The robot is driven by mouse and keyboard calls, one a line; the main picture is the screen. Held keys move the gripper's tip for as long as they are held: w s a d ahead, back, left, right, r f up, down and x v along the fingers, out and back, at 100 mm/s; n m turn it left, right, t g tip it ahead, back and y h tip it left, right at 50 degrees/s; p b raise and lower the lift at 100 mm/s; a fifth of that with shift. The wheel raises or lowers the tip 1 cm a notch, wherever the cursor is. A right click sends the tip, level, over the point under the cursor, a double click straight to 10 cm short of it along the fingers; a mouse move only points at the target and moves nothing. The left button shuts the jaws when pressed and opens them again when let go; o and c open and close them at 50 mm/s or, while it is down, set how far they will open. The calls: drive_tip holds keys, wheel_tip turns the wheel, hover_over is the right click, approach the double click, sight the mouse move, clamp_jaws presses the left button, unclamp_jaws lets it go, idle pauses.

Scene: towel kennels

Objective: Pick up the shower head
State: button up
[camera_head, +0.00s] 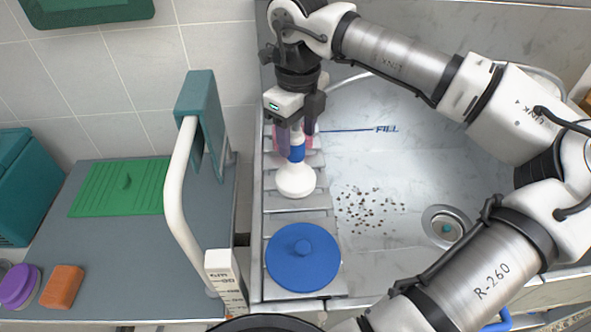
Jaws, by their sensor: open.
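The shower head (295,181) is white with a wide round end toward me and a blue band on its handle. It lies on a slatted ledge along the left side of the metal sink. My gripper (296,140) points down at the handle, with its fingers on either side of the blue band. The fingers are open. Whether they touch the handle cannot be told from this view. The far end of the handle is hidden under my gripper.
A blue round lid (302,257) lies on the ledge nearer me. The sink basin (400,180) has a drain (446,226) and scattered dark bits. A teal panel with a white rail (176,190) stands left of the ledge. The grey counter (130,255) holds a green mat (118,188) and an orange block (62,287).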

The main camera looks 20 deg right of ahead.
sight(296, 149)
wheel_tip(296, 149, down, 4)
drive_tip(key=shift+a+f+p, duration=0.15)
drive_tip(key=shift+p, duration=0.4)
drive_tip(key=shift+c, duration=0.5)
clamp_jaws()
